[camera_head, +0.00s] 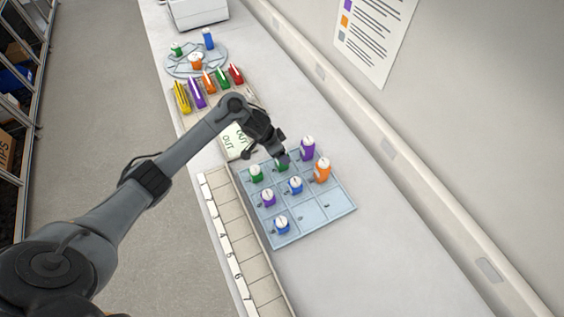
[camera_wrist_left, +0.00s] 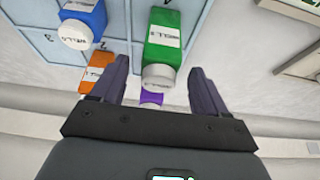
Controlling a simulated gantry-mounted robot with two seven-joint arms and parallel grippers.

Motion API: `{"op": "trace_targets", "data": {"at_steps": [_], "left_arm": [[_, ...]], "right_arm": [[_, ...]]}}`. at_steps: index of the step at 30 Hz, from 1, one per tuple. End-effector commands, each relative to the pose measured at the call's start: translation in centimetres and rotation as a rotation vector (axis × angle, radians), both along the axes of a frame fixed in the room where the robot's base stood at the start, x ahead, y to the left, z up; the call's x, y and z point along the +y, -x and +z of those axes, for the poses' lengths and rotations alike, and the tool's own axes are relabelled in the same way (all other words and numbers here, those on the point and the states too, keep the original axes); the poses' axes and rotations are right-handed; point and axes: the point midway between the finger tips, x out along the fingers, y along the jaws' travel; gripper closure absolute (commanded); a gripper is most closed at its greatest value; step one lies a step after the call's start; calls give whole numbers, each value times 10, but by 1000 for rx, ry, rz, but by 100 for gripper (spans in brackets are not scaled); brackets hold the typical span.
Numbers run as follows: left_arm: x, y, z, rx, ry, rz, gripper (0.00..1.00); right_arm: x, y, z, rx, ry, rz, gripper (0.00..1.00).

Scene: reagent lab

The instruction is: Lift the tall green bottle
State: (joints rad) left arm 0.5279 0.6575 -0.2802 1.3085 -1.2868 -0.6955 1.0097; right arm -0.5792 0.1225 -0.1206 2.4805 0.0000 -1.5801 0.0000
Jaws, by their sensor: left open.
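The tall green bottle (camera_head: 282,165) stands in a back compartment of the light blue divided tray (camera_head: 328,207), partly hidden by my left gripper (camera_head: 279,153). In the left wrist view the green bottle (camera_wrist_left: 164,38) has a white cap and a label. There, the fingers of my left gripper (camera_wrist_left: 158,68) are open, one on each side of the bottle's capped end. I see a gap on both sides and cannot tell how far the fingers reach along it.
A shorter green bottle (camera_head: 256,174), a purple bottle (camera_head: 307,149), an orange bottle (camera_head: 322,170) and a blue bottle (camera_head: 295,185) stand close by in the tray. A numbered rack (camera_head: 236,243) runs along its left side. The counter right of the tray is clear up to the wall.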

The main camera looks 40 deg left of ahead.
Motion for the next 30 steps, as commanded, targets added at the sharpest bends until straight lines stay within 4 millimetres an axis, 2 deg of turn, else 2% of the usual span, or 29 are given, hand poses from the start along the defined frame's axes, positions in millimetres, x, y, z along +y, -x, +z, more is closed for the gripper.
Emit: {"op": "trace_targets", "data": {"at_steps": [3, 7, 18, 28, 30], "left_arm": [[-3, -5, -17, 3, 2, 0, 26], [-5, -11, -30, 1, 2, 0, 26], [-6, -13, -36, 0, 0, -1, 27], [-6, -13, -36, 0, 0, -1, 78], [-6, -13, -36, 0, 0, -1, 81]], "right_arm": [[-1, 0, -3, 0, 2, 1, 13], [-1, 0, -6, 0, 2, 1, 13], [0, 0, -6, 1, 1, 0, 13], [1, 0, -6, 1, -6, -4, 13], [1, 0, -6, 1, -7, -5, 13]]}}
